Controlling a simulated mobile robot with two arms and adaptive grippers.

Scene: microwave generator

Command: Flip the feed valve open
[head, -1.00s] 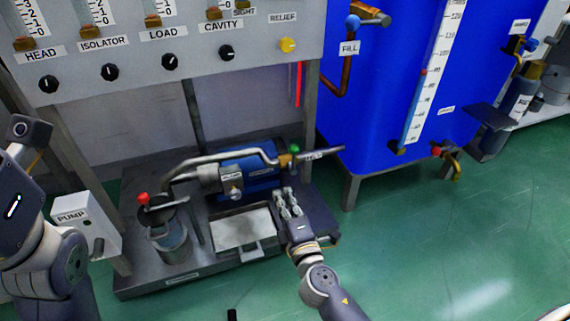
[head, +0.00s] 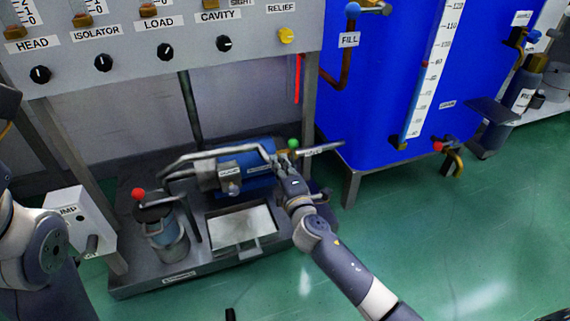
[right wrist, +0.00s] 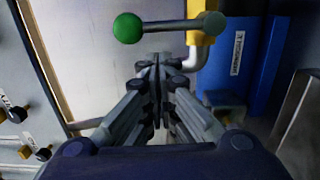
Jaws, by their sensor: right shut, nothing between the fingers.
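The feed valve's green ball handle (head: 293,144) shows beside the pipe end at the right of the pump unit, in the head view. In the right wrist view, the green ball (right wrist: 127,27) sits at the left end of a grey lever (right wrist: 172,25), which runs across to a yellow valve body (right wrist: 200,42). My right gripper (head: 281,160) is just below the handle in the head view. In the right wrist view its fingers (right wrist: 160,65) are shut and empty, with tips below the lever; exact contact cannot be told. My left arm shows at the left edge, its fingers out of view.
A blue pump (head: 245,172) and bent grey pipe lie beside the valve. A red-knobbed canister (head: 168,235) and a tray (head: 240,228) stand on the skid. The blue tank (head: 385,90) rises at right, a knob panel (head: 130,60) behind. Green floor is clear at front right.

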